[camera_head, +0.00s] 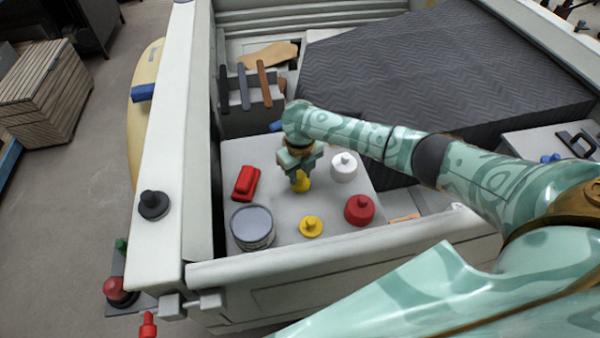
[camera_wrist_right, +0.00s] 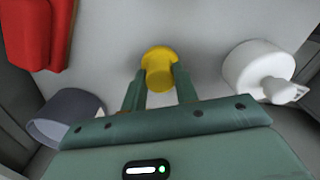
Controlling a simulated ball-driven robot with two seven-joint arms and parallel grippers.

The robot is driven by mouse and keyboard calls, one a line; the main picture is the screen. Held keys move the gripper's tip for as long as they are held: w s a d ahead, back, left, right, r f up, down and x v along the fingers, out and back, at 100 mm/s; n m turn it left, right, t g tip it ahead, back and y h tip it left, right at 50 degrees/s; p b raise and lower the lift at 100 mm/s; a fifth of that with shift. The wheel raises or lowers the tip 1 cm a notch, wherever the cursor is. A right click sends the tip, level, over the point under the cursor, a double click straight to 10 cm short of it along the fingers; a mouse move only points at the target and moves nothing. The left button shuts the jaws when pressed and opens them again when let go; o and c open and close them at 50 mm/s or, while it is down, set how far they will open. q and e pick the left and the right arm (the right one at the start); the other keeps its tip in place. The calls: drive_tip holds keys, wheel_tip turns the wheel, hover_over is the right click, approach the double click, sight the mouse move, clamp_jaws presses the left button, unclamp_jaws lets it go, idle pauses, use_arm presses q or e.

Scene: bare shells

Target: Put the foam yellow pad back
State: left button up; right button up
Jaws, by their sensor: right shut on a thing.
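My right gripper (camera_head: 300,172) points down over the light grey panel (camera_head: 283,222) in the vehicle's corner. It is shut on a yellow pad (camera_head: 302,185), which sits at or just above the panel. In the right wrist view this yellow pad (camera_wrist_right: 159,66) shows a round end between the fingers of the right gripper (camera_wrist_right: 160,90). A second yellow pad (camera_head: 311,227), round with a knob, lies on the panel nearer the front wall. Which one is foam I cannot tell. My left gripper is not in view.
A white knobbed pad (camera_head: 344,168) and a red one (camera_head: 360,210) stand right of the gripper. A red block (camera_head: 245,183) and a grey tin (camera_head: 252,228) are to its left. A rack (camera_head: 252,112) stands behind. Low walls (camera_head: 340,253) edge the panel.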

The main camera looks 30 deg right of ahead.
sight(300, 174)
drive_tip(key=o, duration=0.5)
drive_tip(key=shift+f, duration=0.1)
drive_tip(key=shift+c, duration=0.2)
drive_tip(key=o, duration=0.4)
drive_tip(key=shift+r, duration=0.25)
wheel_tip(300, 174, up, 12)
drive_tip(key=p, duration=0.3)
